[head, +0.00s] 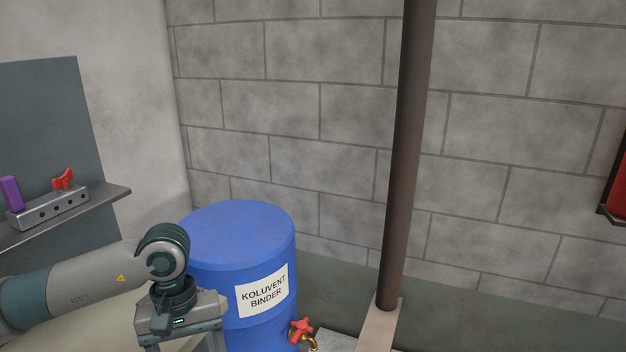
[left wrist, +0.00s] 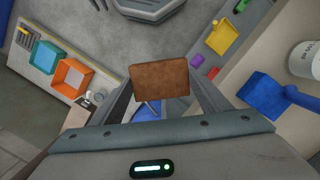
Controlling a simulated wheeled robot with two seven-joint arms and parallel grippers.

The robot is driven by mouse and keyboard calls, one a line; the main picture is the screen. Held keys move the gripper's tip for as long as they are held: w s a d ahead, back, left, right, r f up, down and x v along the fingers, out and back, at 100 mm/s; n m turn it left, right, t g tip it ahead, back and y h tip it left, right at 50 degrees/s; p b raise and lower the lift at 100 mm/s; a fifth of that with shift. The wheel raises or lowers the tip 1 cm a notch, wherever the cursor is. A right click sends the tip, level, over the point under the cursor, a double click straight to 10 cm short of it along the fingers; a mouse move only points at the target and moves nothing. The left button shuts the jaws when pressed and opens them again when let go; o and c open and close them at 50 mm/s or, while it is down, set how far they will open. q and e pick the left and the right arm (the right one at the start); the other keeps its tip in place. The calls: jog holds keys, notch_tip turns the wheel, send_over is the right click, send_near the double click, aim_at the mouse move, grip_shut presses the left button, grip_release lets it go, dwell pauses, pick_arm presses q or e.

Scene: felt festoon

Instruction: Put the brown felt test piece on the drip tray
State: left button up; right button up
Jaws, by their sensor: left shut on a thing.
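The brown felt test piece (left wrist: 159,80) is a flat rectangle in the left wrist view. My left gripper (left wrist: 158,94) is shut on it, with its fingers coming in from both sides below the piece. In the head view my left gripper (head: 182,322) is at the bottom edge, in front of the blue drum; its fingertips and the felt are out of frame there. A pale grey surface (head: 336,341) shows at the bottom edge near the drum's tap; I cannot tell whether it is the drip tray. My right gripper is not in view.
The blue drum (head: 235,245) has a brass tap with a red handle (head: 301,329). A dark pole (head: 407,150) stands right of it. A shelf (head: 110,203) is on the left. The wrist view shows an orange bin (left wrist: 73,76) and a blue scoop (left wrist: 265,93).

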pick_arm(q)
jog(key=s+m, duration=0.1)
jog(key=m, duration=0.1)
jog(key=s+f+m, duration=0.1)
jog(key=m, duration=0.1)
jog(key=shift+s+d+f+y, duration=0.1)
jog(key=shift+s+y, duration=0.2)
jog(key=shift+s, duration=0.1)
dwell(0.5)
